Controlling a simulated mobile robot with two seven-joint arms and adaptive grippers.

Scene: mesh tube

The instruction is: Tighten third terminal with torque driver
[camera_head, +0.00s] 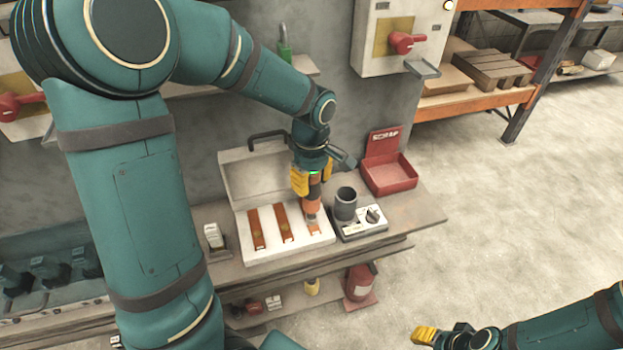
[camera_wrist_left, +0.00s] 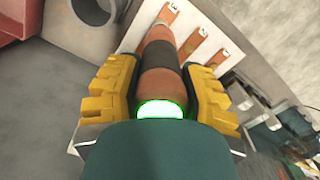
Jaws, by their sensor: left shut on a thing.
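My left gripper (camera_head: 313,178) is shut on the torque driver (camera_head: 313,190), which has an orange-brown body with a dark band. In the left wrist view the driver (camera_wrist_left: 158,68) sits between the yellow fingers (camera_wrist_left: 158,90), with a green-ringed light at its near end. The driver points down over the right-hand terminal (camera_head: 315,227) on a white panel (camera_head: 268,248). Two more copper terminals, the middle one (camera_head: 284,222) and the left one (camera_head: 256,229), lie beside it. Whether the tip touches the terminal cannot be told. My right gripper (camera_head: 425,335) is low at the right, its opening unclear.
A grey cup-shaped holder (camera_head: 345,203) stands on a small base (camera_head: 360,224) right of the panel. A red bin (camera_head: 388,173) is behind it. A raised lid (camera_head: 262,172) stands behind the panel. The floor (camera_head: 500,220) to the right is clear.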

